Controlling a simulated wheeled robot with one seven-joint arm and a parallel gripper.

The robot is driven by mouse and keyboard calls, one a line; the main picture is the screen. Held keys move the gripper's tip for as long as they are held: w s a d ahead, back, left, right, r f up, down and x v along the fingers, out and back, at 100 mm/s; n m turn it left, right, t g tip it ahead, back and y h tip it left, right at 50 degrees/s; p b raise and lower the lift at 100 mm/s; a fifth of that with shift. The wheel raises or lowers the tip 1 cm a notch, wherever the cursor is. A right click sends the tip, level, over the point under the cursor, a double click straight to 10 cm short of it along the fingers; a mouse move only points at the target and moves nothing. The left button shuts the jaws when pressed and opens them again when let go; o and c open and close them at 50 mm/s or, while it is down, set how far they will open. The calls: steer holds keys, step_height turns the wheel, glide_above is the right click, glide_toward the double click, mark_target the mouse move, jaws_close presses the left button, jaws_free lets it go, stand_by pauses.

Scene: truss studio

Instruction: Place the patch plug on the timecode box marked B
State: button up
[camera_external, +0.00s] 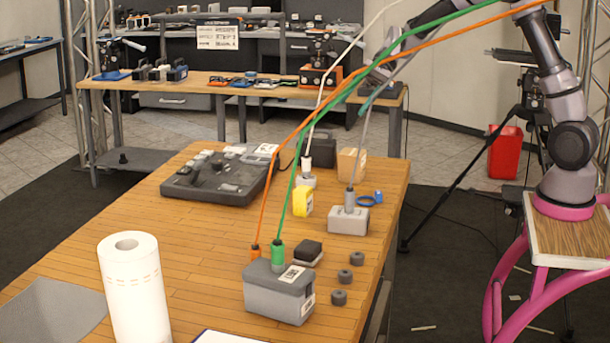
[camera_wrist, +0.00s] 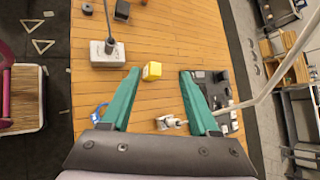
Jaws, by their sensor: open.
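The front grey box (camera_external: 277,296) has an orange plug (camera_external: 255,250) and a green plug (camera_external: 277,253) on top, each with its cable. A lighter grey box (camera_external: 347,222) bears a grey plug (camera_external: 349,198); it also shows in the wrist view (camera_wrist: 98,58). A white plug (camera_external: 306,162) stands on a small box (camera_external: 305,181) further back; it also shows in the wrist view (camera_wrist: 168,123). Box labels are too small to read, so I cannot tell which is B. My gripper (camera_wrist: 159,74) is open and empty above the table; its teal fingers flank a yellow object (camera_wrist: 152,71).
Cables run from the plugs up past my arm. A dark console (camera_external: 210,185), a cardboard box (camera_external: 351,164), a blue ring (camera_external: 370,199), a black block (camera_external: 308,253), several dark pucks (camera_external: 345,276) and a paper roll (camera_external: 135,295) stand on the table. The left middle is clear.

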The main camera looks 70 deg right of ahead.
steer(key=s+a+r+n+h, duration=0.2)
steer(key=s+a+r+n, duration=0.25)
steer(key=s, duration=0.55)
steer(key=s+a+r+n+h, duration=0.1)
steer(key=s+a+r+n, duration=0.4)
steer(key=s, duration=0.4)
steer(key=s+n+t+h, duration=0.1)
steer(key=s+n+h, duration=0.2)
steer(key=s, duration=1.2)
steer(key=shift+s+d+r+n+t, duration=0.15)
steer(key=shift+s+r+n+t, duration=0.25)
steer(key=shift+n, duration=0.55)
